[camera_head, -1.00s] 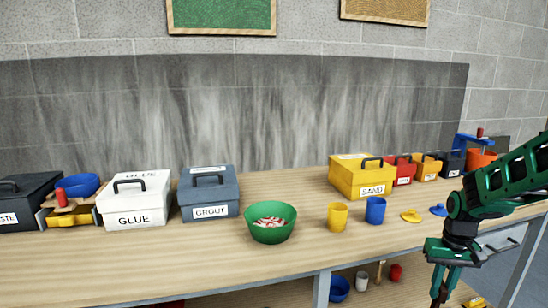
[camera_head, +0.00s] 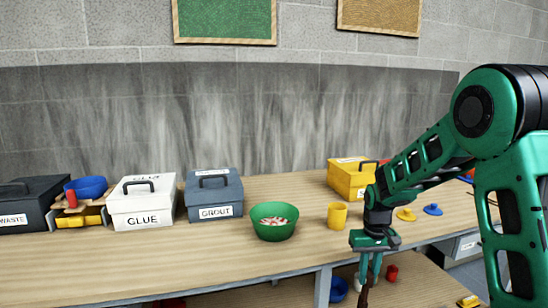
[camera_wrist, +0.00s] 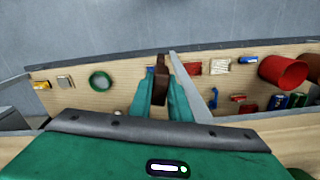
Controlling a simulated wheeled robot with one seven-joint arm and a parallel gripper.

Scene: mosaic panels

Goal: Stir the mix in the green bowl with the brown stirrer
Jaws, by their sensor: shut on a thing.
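The green bowl (camera_head: 274,234) stands on the wooden table near its middle, with a pale and reddish mix (camera_head: 273,221) of small pieces inside. My gripper (camera_head: 369,272) points down in front of the table's front edge, to the right of the bowl and apart from it. It is shut on the brown stirrer (camera_head: 363,297), whose lower part is cut off by the bottom of the head view. In the wrist view the stirrer (camera_wrist: 160,75) sits between the two green fingers (camera_wrist: 161,100).
A yellow cup (camera_head: 337,216) stands right of the bowl; my arm partly hides the yellow box (camera_head: 350,178). The grout box (camera_head: 214,195) and glue box (camera_head: 142,203) stand left. Yellow (camera_head: 405,215) and blue (camera_head: 432,209) lids lie right. Table space before the bowl is clear.

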